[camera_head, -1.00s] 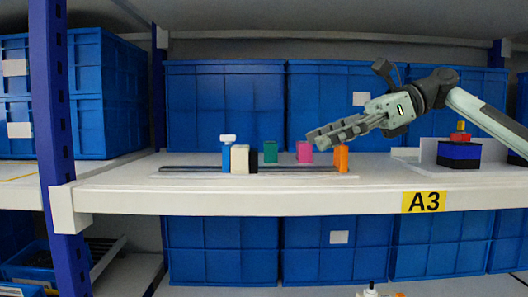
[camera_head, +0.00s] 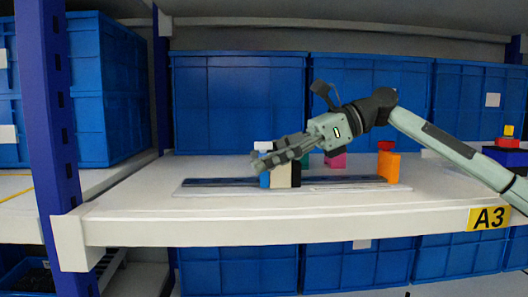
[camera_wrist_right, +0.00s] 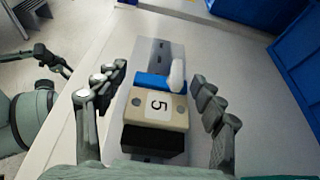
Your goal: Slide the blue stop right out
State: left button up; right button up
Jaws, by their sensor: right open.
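The blue stop (camera_wrist_right: 157,82) has a white handle (camera_wrist_right: 177,70) on top and sits on the rail beside a beige block (camera_wrist_right: 158,108) labelled 5. In the head view, a little of the blue stop (camera_head: 264,181) shows below my right gripper (camera_head: 257,164), which hides part of it. In the wrist view my right gripper (camera_wrist_right: 158,75) is open, its fingers on either side of the blue stop and beige block. A grey-green gripper at the left of the wrist view appears to be my left one (camera_wrist_right: 50,62).
The rail (camera_head: 340,181) runs along the white shelf, with an orange block (camera_head: 389,168) at its right end. Pink (camera_head: 337,161) and green blocks stand behind, the green partly hidden. Blue bins (camera_head: 240,100) line the back; a blue post (camera_head: 50,130) stands left.

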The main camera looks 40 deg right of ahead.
jog(key=shift+w+a, duration=0.1)
grip_shut()
jog(key=shift+a+r+p, duration=0.1)
jog(key=shift+a+p, duration=0.05)
jog(key=shift+p, duration=0.2)
jog(key=w+a+p, duration=0.2)
jog(key=a, duration=0.1)
jog(key=shift+w+a, duration=0.1)
jog(key=shift+a, duration=0.1)
jog(key=shift+w+a, duration=0.1)
pick_arm(q)
jog(key=x, duration=0.7)
jog(key=shift+a, duration=0.3)
jog(key=shift+s, duration=0.1)
pick_arm(e)
grip_release()
